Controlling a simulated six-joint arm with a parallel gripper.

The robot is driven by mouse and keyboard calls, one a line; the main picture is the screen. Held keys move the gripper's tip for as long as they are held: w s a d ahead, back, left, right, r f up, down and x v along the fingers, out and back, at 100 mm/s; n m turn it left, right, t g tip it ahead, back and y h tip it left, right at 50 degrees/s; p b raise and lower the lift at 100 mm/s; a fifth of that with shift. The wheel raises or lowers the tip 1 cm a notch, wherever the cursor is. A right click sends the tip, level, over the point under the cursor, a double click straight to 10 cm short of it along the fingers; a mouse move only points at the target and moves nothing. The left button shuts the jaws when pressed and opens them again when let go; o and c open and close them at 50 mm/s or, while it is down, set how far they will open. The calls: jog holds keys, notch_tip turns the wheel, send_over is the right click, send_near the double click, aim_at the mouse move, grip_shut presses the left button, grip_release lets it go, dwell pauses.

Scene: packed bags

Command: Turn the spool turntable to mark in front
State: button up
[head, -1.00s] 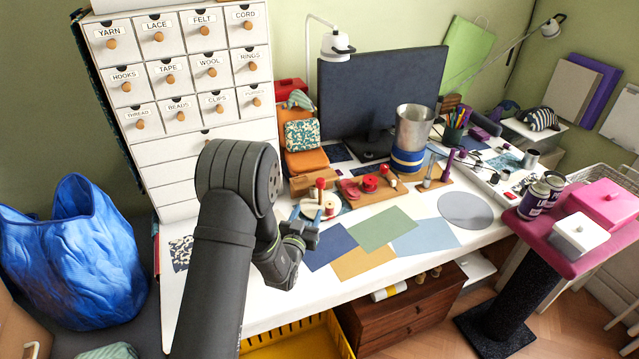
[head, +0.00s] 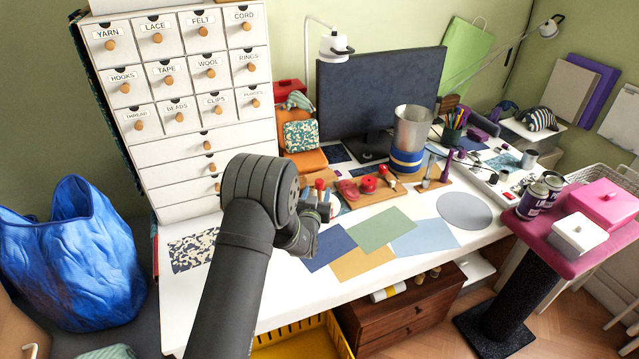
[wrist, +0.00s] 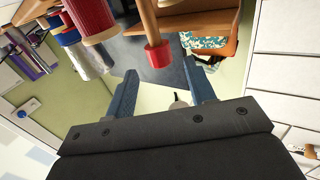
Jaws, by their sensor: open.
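In the head view my gripper (head: 323,205) is open at the left end of the wooden spool stands, and my arm hides most of the spool turntable. A red-topped peg (head: 319,184) stands just behind the fingers. In the wrist view the two blue fingers (wrist: 162,90) are apart, with nothing held between them. A wooden peg with a red end (wrist: 157,54) lies beyond the fingertips, close to the gap between them. A red spool (wrist: 91,18) shows to its left. I cannot make out the turntable's mark.
A board with red spools (head: 368,184) is just right of the gripper. A tall metal cylinder (head: 411,128) and the monitor (head: 372,90) stand behind. The drawer cabinet (head: 182,100) rises at left.

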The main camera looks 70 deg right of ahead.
aim_at(318, 186)
jog(key=shift+x, duration=2.85)
grip_shut()
